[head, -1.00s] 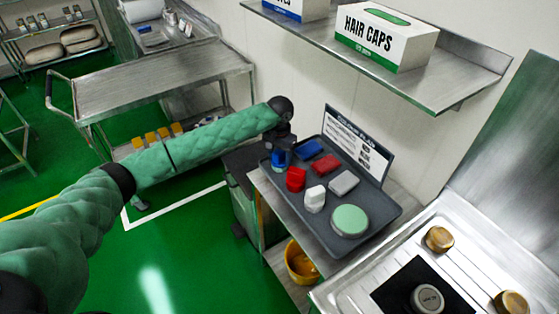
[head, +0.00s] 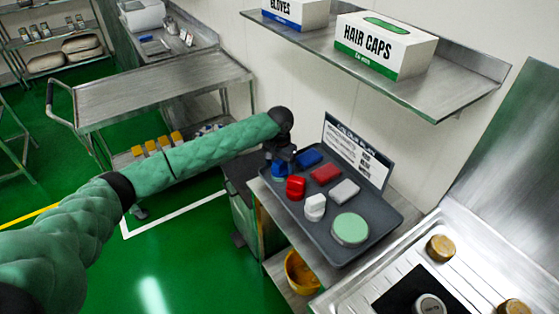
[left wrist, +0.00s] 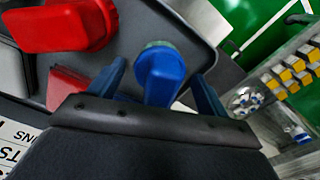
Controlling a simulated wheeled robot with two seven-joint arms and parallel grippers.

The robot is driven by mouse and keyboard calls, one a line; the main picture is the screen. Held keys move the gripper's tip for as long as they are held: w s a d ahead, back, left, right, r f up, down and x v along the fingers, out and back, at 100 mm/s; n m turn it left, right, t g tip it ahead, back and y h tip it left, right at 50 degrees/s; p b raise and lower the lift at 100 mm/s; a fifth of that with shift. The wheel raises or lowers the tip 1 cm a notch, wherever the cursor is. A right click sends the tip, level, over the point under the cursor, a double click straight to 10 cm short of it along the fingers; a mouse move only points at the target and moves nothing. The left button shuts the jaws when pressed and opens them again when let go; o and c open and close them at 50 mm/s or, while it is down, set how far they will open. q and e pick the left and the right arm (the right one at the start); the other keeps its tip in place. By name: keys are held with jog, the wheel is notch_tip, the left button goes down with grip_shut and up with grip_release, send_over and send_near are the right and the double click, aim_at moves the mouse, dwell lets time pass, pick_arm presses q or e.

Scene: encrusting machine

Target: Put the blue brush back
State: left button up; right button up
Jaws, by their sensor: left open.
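In the left wrist view, the upright handle of the blue brush (left wrist: 162,76) is between the two open fingers of my left gripper (left wrist: 158,88). Gaps show on both sides of the handle, so the fingers appear apart from it. The tray's sign board (head: 358,148) stands along its back edge. My right gripper is not in view.
The tray also holds a red brush (head: 295,188), a white brush (head: 314,207), flat blue (head: 308,157), red (head: 325,173) and white (head: 345,190) blocks, and a round green piece (head: 350,229). A shelf with a hair caps box (head: 384,45) hangs above. A steel cart (head: 160,85) stands left.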

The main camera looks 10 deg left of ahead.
pick_arm(q)
jog(key=shift+r, duration=0.2)
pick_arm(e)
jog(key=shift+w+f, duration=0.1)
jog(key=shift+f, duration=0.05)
pick_arm(q)
notch_tip(320, 180, up, 4)
jog(key=shift+f+b, duration=0.15)
jog(key=shift+b, duration=1.1)
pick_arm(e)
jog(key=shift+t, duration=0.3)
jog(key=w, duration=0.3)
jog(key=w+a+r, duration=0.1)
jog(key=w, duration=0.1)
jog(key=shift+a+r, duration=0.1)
pick_arm(q)
notch_tip(320, 180, up, 6)
jog(key=shift+r+b, duration=0.2)
jog(key=shift+b, duration=0.9)
jog(key=shift+r, duration=0.85)
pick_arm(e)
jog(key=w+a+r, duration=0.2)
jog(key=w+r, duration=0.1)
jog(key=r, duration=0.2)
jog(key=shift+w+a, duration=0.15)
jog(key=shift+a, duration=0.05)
pick_arm(q)
jog(key=shift+f, duration=0.1)
